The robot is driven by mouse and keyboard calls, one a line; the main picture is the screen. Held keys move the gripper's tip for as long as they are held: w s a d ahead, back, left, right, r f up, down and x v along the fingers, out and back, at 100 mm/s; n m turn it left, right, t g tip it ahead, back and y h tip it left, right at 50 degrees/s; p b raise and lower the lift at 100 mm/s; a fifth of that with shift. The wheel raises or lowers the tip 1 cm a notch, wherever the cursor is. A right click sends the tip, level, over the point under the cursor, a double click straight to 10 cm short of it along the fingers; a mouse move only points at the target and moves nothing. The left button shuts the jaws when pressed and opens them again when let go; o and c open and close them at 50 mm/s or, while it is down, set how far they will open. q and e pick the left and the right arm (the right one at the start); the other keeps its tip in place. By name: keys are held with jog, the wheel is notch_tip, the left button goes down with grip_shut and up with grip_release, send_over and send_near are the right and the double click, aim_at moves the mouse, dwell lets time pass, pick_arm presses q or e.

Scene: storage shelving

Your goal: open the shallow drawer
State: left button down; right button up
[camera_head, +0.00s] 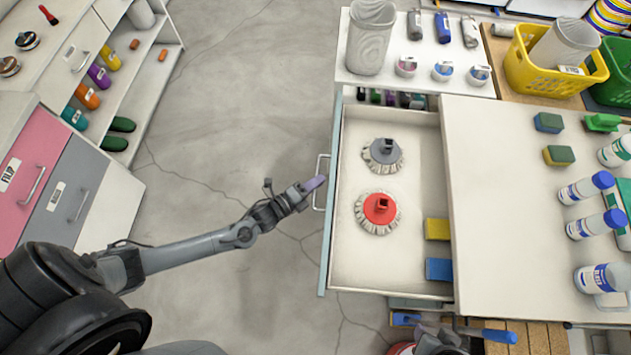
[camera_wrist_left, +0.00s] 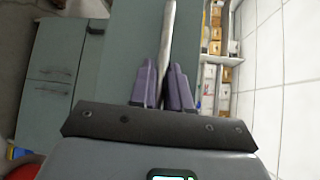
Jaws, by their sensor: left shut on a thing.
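The shallow drawer (camera_head: 400,262) is pulled well out from under the white worktop in the head view, with its open top showing. Its grey-green front (camera_head: 326,262) faces left and carries a pale bar handle (camera_head: 321,170). My left gripper (camera_head: 314,184) is shut on this handle. In the left wrist view the purple fingers of the left gripper (camera_wrist_left: 164,88) close on either side of the handle bar (camera_wrist_left: 168,35). The part of the bar between the fingertips is partly hidden. My right gripper's fingers do not show.
The drawer holds a grey mop head (camera_head: 383,154), a red mop head (camera_head: 378,210), a yellow sponge (camera_head: 437,229) and a blue one (camera_head: 438,269). Bottles and sponges stand on the worktop (camera_head: 510,250). The floor (camera_head: 235,110) left of the drawer is clear.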

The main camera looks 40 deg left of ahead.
pick_arm(q)
jog(key=c, duration=1.2)
grip_release()
jog(key=shift+w, duration=0.1)
jog(key=shift+s+a, duration=0.1)
jog(key=shift+s, duration=0.25)
jog(key=v, duration=1)
jog(key=shift+s+r, duration=0.1)
